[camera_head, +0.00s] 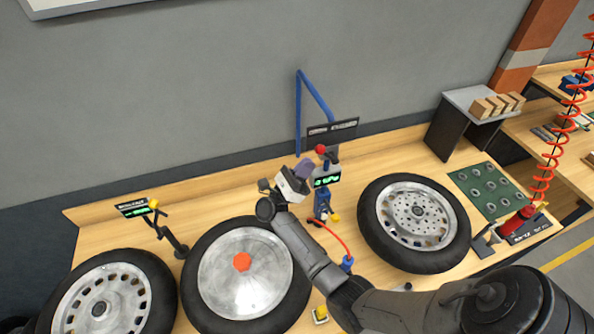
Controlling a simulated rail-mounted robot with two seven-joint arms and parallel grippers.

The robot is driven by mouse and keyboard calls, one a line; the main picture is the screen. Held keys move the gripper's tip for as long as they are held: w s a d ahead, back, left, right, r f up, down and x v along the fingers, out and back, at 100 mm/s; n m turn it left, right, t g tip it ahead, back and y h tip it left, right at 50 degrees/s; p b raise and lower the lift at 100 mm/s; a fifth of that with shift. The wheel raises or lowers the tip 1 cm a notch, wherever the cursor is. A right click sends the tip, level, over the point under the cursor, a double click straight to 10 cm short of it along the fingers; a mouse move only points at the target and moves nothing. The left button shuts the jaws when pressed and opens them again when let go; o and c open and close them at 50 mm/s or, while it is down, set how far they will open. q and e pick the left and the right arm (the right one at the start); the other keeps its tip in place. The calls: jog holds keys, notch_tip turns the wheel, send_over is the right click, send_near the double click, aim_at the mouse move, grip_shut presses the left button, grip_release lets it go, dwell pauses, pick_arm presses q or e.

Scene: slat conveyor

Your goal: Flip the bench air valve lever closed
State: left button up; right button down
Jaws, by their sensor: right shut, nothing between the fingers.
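My right gripper (304,168) is shut and empty. It reaches up from the lower right to the air fittings at the back of the bench. A red ball-shaped knob (320,149) shows just beyond its tip, below a dark sign. I cannot tell whether the gripper touches it. A blue fitting (322,205) with a red hose stands just right of the gripper, under a green-lit display (327,180). The valve lever itself is not clear; the gripper may partly hide it, so its position cannot be told. My left gripper is not in view.
A capped wheel (245,270) lies below the gripper, with another wheel (415,220) to the right and one (105,300) at lower left. A blue pipe frame (298,112) rises behind. A small display (132,208) stands left. A green mat (490,190) lies right.

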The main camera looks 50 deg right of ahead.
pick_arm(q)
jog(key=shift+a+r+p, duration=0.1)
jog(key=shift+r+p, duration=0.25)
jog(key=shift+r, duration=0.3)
pick_arm(e)
jog(key=shift+x, duration=1.05)
jog(key=shift+f, duration=0.1)
